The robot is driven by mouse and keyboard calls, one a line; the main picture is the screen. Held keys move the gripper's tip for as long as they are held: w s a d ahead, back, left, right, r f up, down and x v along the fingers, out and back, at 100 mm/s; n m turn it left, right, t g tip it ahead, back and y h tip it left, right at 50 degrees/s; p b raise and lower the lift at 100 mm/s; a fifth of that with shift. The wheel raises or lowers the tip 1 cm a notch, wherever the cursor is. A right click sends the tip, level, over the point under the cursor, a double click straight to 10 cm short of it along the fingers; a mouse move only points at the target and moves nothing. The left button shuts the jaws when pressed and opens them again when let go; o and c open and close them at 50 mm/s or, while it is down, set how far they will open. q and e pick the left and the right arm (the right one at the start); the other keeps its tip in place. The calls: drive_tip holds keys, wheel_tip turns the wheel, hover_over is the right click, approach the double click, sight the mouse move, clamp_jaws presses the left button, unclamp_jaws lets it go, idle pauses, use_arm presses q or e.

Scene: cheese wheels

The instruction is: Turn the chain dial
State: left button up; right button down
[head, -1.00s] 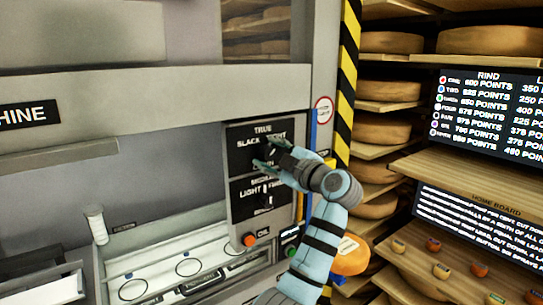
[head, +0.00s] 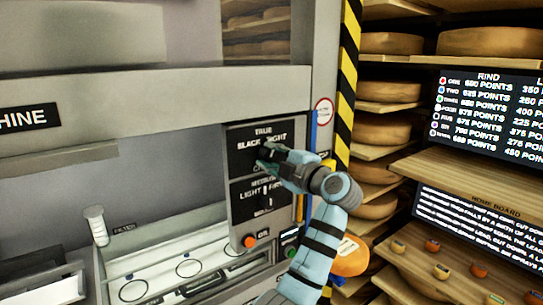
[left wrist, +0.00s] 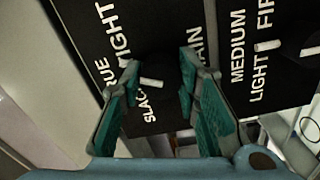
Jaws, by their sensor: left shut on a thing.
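The chain dial (left wrist: 153,68) is a dark knob with a short white mark, on a black plate lettered TRUE, SLACK, TIGHT and CHAIN. In the left wrist view it sits between the two green-padded fingers of my left gripper (left wrist: 160,85). In the head view my left gripper (head: 266,155) is at the upper black plate (head: 240,138) of the machine's control panel and hides the dial. The gripper is shut on the dial. The mark's exact setting is hard to tell. My right gripper is not in view.
Just below is a second black plate (head: 240,190) with a dial, lettered MEDIUM, LIGHT and FIRM. An orange-red button (head: 249,241) and a green button (head: 291,252) are lower down. A striped post (head: 348,75) and cheese shelves stand to the right.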

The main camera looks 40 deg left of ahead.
use_arm(q)
drive_tip(key=n, duration=0.4)
drive_tip(key=shift+n+b, duration=0.3)
drive_tip(key=shift+n, duration=0.1)
idle(0.4)
drive_tip(key=o, duration=1.1)
drive_tip(key=shift+o, duration=0.2)
drive_tip(key=v, duration=1.2)
drive_tip(key=shift+w, duration=0.1)
